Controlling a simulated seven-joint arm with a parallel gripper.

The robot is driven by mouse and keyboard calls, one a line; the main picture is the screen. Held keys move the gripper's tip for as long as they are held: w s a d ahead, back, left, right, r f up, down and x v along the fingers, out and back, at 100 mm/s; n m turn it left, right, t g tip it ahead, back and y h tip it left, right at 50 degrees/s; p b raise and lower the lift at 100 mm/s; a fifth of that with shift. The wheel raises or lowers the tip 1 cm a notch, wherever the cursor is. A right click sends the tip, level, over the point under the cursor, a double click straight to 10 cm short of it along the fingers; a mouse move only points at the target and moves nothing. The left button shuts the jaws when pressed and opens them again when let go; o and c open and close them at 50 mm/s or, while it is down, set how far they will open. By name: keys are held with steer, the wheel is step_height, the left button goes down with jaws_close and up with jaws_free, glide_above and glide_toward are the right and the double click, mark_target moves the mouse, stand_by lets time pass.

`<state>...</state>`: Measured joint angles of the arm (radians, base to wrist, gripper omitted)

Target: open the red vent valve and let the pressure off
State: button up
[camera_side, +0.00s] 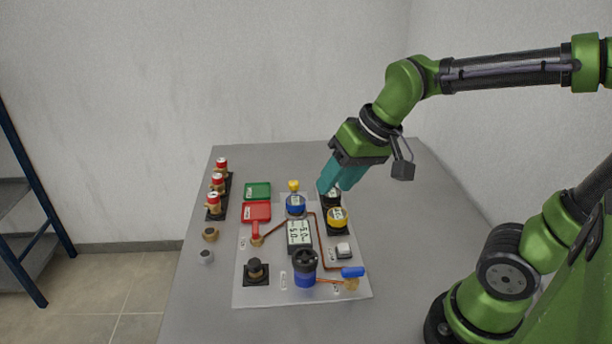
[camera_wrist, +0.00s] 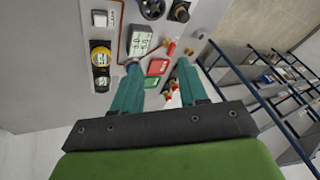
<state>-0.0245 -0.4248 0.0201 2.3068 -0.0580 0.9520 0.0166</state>
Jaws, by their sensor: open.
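The red vent valve (camera_side: 256,232) has an upright red handle on a brass body, on the panel's left side below the red tray. It also shows in the wrist view as a small red handle (camera_wrist: 171,48) beyond my fingertips. My gripper (camera_side: 327,190) has teal fingers and is above the panel's back right, near the black-based gauges, well apart from the valve. In the wrist view its fingers (camera_wrist: 158,64) are spread, with nothing held between them. A digital display (camera_side: 300,232) reads what looks like 5.0 on two lines.
Green (camera_side: 257,190) and red (camera_side: 257,211) trays sit left, beside a rack of red-capped fittings (camera_side: 217,182). The table's back is clear.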

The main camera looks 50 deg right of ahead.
steer(key=w+a+f+g, duration=0.1)
steer(key=w+a+g, duration=0.15)
steer(key=w, duration=0.75)
steer(key=m+g+h, duration=0.2)
steer(key=m+g, duration=0.1)
steer(key=m, duration=0.2)
glide_above(255, 227)
steer(key=shift+f, duration=0.95)
step_height(255, 227, down, 16)
steer(key=shift+f, duration=0.1)
jaws_close()
